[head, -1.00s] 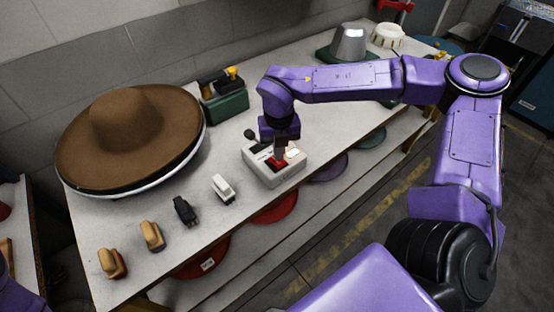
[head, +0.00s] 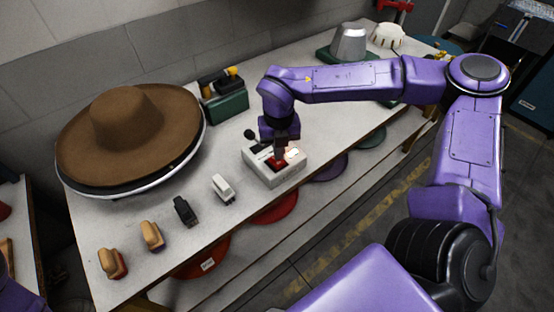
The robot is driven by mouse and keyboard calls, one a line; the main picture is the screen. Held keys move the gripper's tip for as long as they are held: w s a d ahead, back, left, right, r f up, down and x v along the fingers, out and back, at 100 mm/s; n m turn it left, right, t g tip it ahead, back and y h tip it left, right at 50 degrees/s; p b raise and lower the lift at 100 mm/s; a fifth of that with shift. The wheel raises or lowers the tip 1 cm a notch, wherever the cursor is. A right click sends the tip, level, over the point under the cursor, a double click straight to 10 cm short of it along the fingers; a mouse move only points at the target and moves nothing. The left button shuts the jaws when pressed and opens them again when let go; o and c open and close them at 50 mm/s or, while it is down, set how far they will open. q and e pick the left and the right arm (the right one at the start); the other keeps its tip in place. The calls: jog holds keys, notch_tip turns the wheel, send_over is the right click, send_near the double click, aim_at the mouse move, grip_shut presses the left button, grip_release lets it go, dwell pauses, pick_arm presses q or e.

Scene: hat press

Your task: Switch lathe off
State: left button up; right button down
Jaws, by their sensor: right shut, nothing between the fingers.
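The lathe's control box (head: 278,180) is a light grey box on the bench, with a red switch (head: 275,163), a lit pale button (head: 292,153) and a black-knobbed lever (head: 249,134) at its left. My right gripper (head: 280,156) is shut and empty, pointing down at the top of the box by the red switch; I cannot tell whether it touches it. A brown wide-brimmed hat (head: 128,130) sits on a round disc at the bench's left. My left gripper is out of view.
Several brushes and blocks, such as a white one (head: 222,188) and a black one (head: 185,210), line the bench's front. A green toolbox (head: 224,100) stands behind. A grey metal form (head: 349,43) is at the far end. Coloured discs lie on the lower shelf.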

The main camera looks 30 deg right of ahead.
jog(key=shift+f+b, duration=0.9)
jog(key=shift+f, duration=0.45)
dwell(0.6)
jog(key=shift+s+r, duration=0.1)
jog(key=shift+r+p, duration=0.6)
jog(key=shift+p, duration=0.1)
notch_tip(320, 180, up, 6)
jog(key=p, duration=0.5)
jog(key=shift+f, duration=0.15)
